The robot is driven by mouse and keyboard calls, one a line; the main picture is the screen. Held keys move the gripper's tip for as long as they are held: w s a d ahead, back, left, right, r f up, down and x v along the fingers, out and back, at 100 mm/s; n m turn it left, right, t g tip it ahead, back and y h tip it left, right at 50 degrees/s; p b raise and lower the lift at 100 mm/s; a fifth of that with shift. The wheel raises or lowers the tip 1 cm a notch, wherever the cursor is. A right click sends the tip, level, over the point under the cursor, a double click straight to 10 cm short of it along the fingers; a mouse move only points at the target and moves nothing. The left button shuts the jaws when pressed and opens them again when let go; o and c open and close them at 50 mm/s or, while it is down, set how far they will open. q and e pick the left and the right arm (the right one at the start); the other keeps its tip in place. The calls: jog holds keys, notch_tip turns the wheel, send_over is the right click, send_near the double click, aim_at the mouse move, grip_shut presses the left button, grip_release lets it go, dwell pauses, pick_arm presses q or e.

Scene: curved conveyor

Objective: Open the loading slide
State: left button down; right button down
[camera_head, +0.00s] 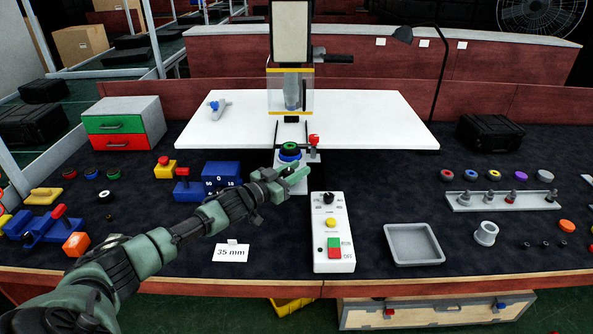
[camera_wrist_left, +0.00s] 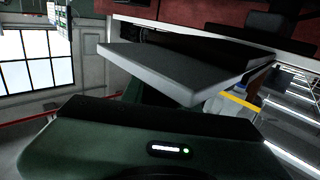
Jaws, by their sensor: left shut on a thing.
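The loading slide (camera_head: 298,187) is a light grey plate in front of the press, at the middle of the bench. A green ring over a blue part (camera_head: 289,150) sits on it. A red-topped lever (camera_head: 314,141) stands at its right side. My left gripper (camera_head: 290,178) reaches in from the left and is shut on the slide's front part; the exact grip is partly hidden by the fingers. In the left wrist view a grey slab (camera_wrist_left: 180,65), seemingly the slide, lies beside my dark green gripper body. My right gripper is not in view.
A white control box (camera_head: 333,235) with a knob and coloured buttons stands just right of the gripper. The press (camera_head: 290,45) with a clear guard is behind. A grey tray (camera_head: 412,244) lies to the right, blue blocks (camera_head: 222,173) to the left.

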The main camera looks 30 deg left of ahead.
aim_at(284, 177)
pick_arm(q)
jog(key=shift+w+a+r, duration=0.1)
jog(key=c, duration=1.1)
grip_release()
jog(key=shift+o, duration=0.2)
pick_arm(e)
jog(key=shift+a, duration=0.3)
pick_arm(q)
jog(key=shift+s+a+f, duration=0.1)
jog(key=shift+s+f, duration=0.1)
jog(key=shift+s, duration=0.35)
jog(key=b+v, duration=0.1)
jog(key=v, duration=0.4)
jog(key=shift+s+a, duration=0.1)
jog(key=shift+s, duration=0.3)
jog(key=shift+s+a+r, duration=0.1)
jog(key=shift+s+r, duration=0.05)
jog(key=shift+s, duration=0.35)
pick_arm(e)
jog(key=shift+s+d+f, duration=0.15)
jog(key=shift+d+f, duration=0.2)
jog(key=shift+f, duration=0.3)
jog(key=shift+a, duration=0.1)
